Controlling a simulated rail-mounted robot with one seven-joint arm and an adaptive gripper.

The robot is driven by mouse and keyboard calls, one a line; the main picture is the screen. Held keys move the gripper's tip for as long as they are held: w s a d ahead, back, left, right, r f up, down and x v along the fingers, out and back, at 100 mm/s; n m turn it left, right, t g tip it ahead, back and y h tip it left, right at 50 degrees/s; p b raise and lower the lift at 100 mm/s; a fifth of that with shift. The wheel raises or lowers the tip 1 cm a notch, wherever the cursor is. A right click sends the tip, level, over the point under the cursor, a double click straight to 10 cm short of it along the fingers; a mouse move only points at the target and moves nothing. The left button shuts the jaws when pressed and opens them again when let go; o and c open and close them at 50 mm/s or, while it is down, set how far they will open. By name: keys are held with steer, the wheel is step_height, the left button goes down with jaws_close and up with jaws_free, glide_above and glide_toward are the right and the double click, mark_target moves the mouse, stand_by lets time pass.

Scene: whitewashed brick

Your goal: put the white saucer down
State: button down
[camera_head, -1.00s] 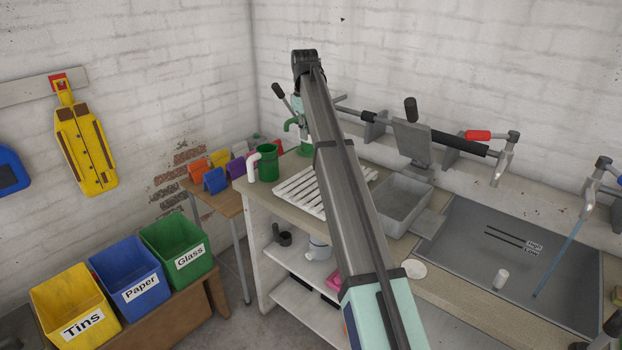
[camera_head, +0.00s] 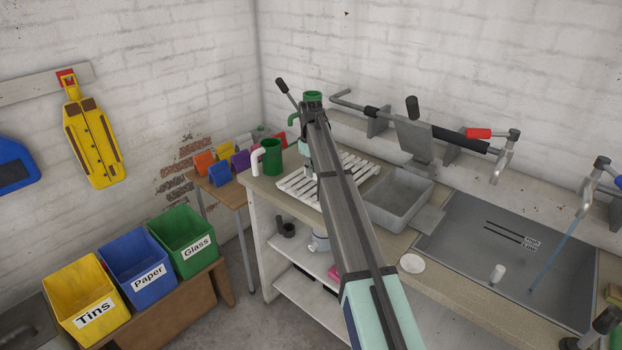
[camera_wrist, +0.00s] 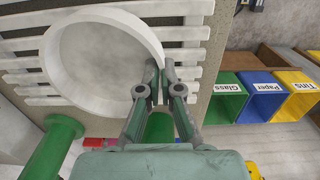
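The white saucer (camera_wrist: 95,55) fills the upper left of the wrist view, a round shallow dish with a raised rim. My gripper (camera_wrist: 160,75) is closed on the right part of its rim. The saucer is over the white slatted rack (camera_wrist: 188,32); whether it touches the slats I cannot tell. In the head view my arm hides the gripper and the held saucer, and the rack (camera_head: 298,188) shows on the counter on both sides of the arm.
A grey basin (camera_head: 398,200) lies to the right. A flat white disc (camera_head: 411,263) rests on the counter's front edge. Yellow, blue and green bins (camera_head: 185,238) stand at lower left.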

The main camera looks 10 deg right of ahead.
steer(key=shift+f+p, duration=0.4)
steer(key=shift+f, duration=1.5)
steer(key=shift+f, duration=0.15)
steer(key=c, duration=1.3)
jaws_free()
step_height(320, 180, up, 12)
steer(key=b, duration=0.2)
steer(key=shift+r+b, duration=0.2)
steer(key=shift+b, duration=0.1)
